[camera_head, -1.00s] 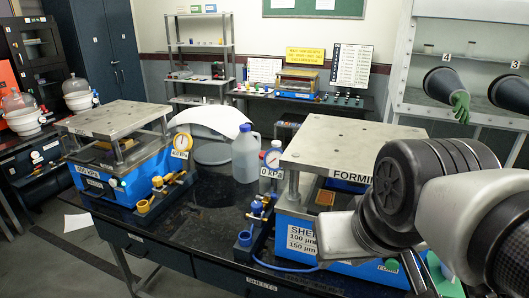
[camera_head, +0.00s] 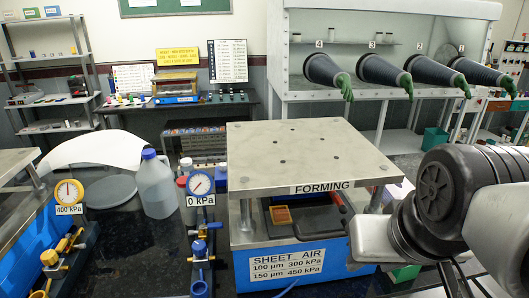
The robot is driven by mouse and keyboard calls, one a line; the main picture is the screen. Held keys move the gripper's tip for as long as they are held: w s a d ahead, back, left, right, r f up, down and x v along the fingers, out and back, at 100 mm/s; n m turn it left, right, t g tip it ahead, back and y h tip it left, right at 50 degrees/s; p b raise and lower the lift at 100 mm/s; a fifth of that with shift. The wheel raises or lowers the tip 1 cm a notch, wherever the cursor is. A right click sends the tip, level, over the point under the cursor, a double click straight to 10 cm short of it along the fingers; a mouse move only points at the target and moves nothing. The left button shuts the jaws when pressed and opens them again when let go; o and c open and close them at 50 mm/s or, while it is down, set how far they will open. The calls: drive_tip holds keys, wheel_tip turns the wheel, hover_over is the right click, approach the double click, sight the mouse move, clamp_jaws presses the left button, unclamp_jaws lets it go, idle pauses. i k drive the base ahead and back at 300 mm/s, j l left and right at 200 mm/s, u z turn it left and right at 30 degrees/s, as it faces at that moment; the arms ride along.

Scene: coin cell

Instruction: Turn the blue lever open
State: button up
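A small valve assembly with blue parts (camera_head: 199,248) stands on the dark bench, below a blue-rimmed gauge (camera_head: 200,183) labelled 0 kPa. The blue lever appears to be part of it, but its exact angle is too small to tell. To its right is the forming press (camera_head: 300,165), with a metal top plate and a blue base. The pale metal end of my arm, seemingly my gripper (camera_head: 370,240), is in front of the press's right side, well to the right of the valve and apart from it. Its fingertips cannot be made out.
A yellow-rimmed gauge (camera_head: 69,194) reading 400 kPa and a valve with yellow parts (camera_head: 62,252) stand at the left. A translucent bottle (camera_head: 156,185) with a blue cap is behind the blue valve. Bare bench lies between the two valves.

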sight(217, 225)
drive_tip(key=j+z, duration=0.15)
drive_tip(key=j, duration=0.7)
drive_tip(key=k+j+z, duration=0.2)
drive_tip(key=j, duration=0.65)
drive_tip(key=i, duration=0.1)
